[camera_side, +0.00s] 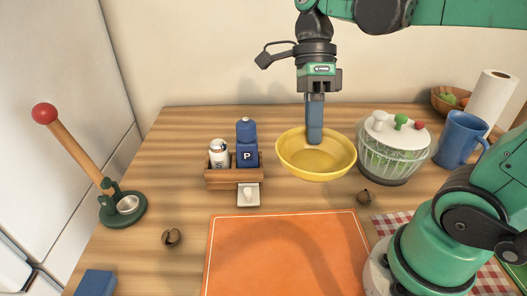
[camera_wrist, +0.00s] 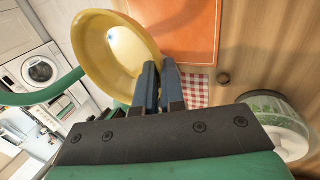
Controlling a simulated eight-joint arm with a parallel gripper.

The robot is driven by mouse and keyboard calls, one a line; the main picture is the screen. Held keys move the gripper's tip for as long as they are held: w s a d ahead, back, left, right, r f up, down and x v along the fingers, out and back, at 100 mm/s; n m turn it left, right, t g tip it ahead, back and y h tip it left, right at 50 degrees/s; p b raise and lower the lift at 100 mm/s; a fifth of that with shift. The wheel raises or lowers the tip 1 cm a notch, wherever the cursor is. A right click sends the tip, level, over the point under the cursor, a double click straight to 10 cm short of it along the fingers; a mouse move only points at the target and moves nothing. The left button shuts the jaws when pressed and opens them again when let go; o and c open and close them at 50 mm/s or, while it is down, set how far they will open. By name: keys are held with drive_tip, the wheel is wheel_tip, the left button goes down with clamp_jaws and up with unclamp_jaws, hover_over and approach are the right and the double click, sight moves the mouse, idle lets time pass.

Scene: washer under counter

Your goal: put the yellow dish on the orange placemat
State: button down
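The yellow dish (camera_side: 298,165) is a round, shallow bowl behind the orange placemat (camera_side: 250,262) in the side view. My gripper (camera_side: 315,138) points down at the dish, its fingers overlapping the inside of the bowl. In the wrist view, the dish (camera_wrist: 95,50) fills the upper left, and my gripper's fingers (camera_wrist: 160,72) are close together with the dish's rim between them. The dish appears held above the counter. The orange placemat (camera_wrist: 195,30) is bare and flat, and shows beside the dish in the wrist view.
A salad spinner (camera_side: 392,155) and blue mug (camera_side: 460,140) stand right. Walnut-like pieces (camera_side: 364,197) (camera_side: 171,237) lie nearby.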

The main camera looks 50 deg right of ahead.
sight(301, 230)
wheel_tip(301, 230, down, 18)
drive_tip(key=shift+f, duration=0.1)
idle(0.5)
drive_tip(key=shift+f, duration=0.1)
drive_tip(key=c, duration=1)
unclamp_jaws()
